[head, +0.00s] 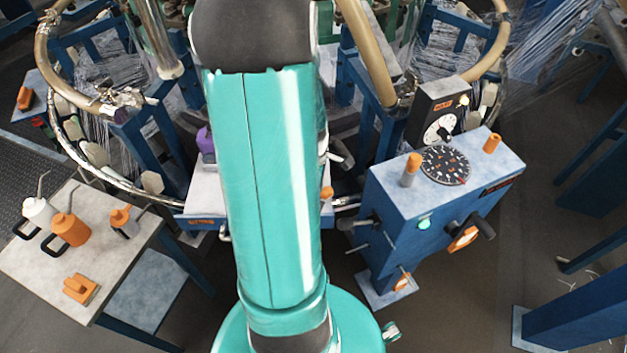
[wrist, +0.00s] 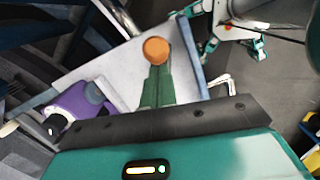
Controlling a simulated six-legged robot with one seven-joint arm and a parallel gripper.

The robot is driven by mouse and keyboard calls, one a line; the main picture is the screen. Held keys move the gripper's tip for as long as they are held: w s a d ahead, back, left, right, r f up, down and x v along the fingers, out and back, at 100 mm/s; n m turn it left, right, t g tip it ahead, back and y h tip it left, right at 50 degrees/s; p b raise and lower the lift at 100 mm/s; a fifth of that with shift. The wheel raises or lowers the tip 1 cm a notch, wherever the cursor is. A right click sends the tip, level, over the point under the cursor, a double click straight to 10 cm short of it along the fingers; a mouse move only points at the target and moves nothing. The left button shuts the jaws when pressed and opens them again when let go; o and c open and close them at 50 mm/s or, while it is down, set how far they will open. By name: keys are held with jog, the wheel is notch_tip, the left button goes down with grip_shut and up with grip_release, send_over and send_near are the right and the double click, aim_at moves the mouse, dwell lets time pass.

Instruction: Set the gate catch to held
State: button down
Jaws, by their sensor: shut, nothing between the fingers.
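An orange ball knob (wrist: 156,50) shows in the wrist view, just beyond my fingertips, above a pale grey plate (wrist: 105,65). It may be the gate catch's handle, but no readable marking shows its setting. My gripper (wrist: 157,70) is shut and empty, its green fingers close together and pointing at the knob. I cannot tell whether they touch it. In the head view, an orange knob (head: 326,192) peeks out right of my arm, over the pale-topped blue unit (head: 202,190). My arm hides the gripper and most of that unit there.
A purple object (wrist: 78,105) lies left of my fingers, and also shows in the head view (head: 205,141). A blue control box (head: 395,215) with dials and orange knobs stands right. A side table (head: 30,260) with bottles stands left. The loom ring (head: 75,150) curves behind.

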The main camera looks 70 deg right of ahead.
jog(key=shift+s+a+f, duration=0.1)
jog(key=shift+s+f, duration=0.05)
jog(key=shift+s, duration=0.6)
jog(key=shift+w, duration=0.4)
notch_tip(320, 180, up, 12)
jog(key=w+a, duration=0.1)
jog(key=shift+w, duration=0.15)
jog(key=shift+w+f, duration=0.1)
dwell(0.3)
